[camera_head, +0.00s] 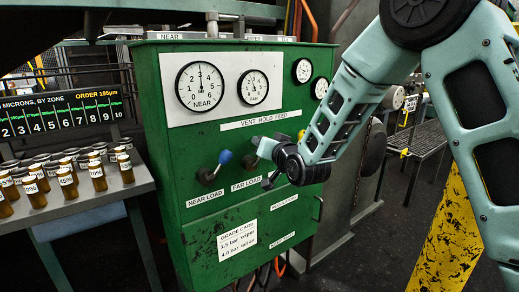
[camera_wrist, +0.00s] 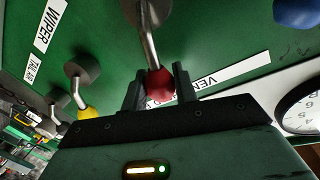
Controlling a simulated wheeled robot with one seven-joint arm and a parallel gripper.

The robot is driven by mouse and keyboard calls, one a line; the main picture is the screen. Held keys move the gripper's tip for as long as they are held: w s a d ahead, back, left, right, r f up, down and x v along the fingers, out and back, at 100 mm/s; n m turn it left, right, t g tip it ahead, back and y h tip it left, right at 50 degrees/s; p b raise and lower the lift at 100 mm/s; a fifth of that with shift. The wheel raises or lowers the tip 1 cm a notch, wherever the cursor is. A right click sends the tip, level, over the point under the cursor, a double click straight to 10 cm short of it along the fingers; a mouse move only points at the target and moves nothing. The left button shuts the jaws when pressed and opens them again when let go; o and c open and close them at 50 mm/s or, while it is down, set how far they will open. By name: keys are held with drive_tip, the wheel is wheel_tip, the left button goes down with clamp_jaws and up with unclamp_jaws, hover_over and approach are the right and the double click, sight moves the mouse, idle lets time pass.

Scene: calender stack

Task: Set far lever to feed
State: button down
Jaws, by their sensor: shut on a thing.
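The far lever has a red knob (camera_wrist: 160,86) on a steel shaft (camera_wrist: 150,47). My gripper (camera_wrist: 159,88) is shut on the red knob, one dark finger on each side. In the head view my gripper (camera_head: 263,160) is at the panel above the FAR LOAD label (camera_head: 246,184) and hides most of that lever. The VENT HOLD FEED strip (camera_head: 260,120) is above it. I cannot tell which of the three marks the lever is at. The near lever with a blue knob (camera_head: 225,157) stands to the left, above NEAR LOAD; its knob (camera_wrist: 297,12) is also in the wrist view.
The green cabinet (camera_head: 170,130) carries a NEAR gauge (camera_head: 200,86) and a FAR gauge (camera_head: 253,87). A yellow-knobbed lever (camera_wrist: 86,112) is beside my gripper in the wrist view. A bench with several labelled amber bottles (camera_head: 67,183) stands left. A yellow post (camera_head: 449,240) is at right.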

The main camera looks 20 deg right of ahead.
drive_tip(key=shift+w+d+f+m+b, duration=0.15)
drive_tip(key=shift+d+f+m+b, duration=0.25)
drive_tip(key=shift+m, duration=0.35)
drive_tip(key=shift+w+d+f+m+b, duration=0.1)
drive_tip(key=shift+w+d+m+b, duration=0.1)
drive_tip(key=shift+d+m, duration=0.4)
drive_tip(key=shift+a, duration=0.1)
drive_tip(key=c, duration=1.1)
unclamp_jaws()
drive_tip(key=shift+c, duration=0.2)
drive_tip(key=shift+s, duration=0.1)
drive_tip(key=s+d+r+b, duration=0.2)
drive_tip(key=s+b, duration=0.7)
drive_tip(key=s, duration=0.8)
drive_tip(key=shift+d, duration=0.4)
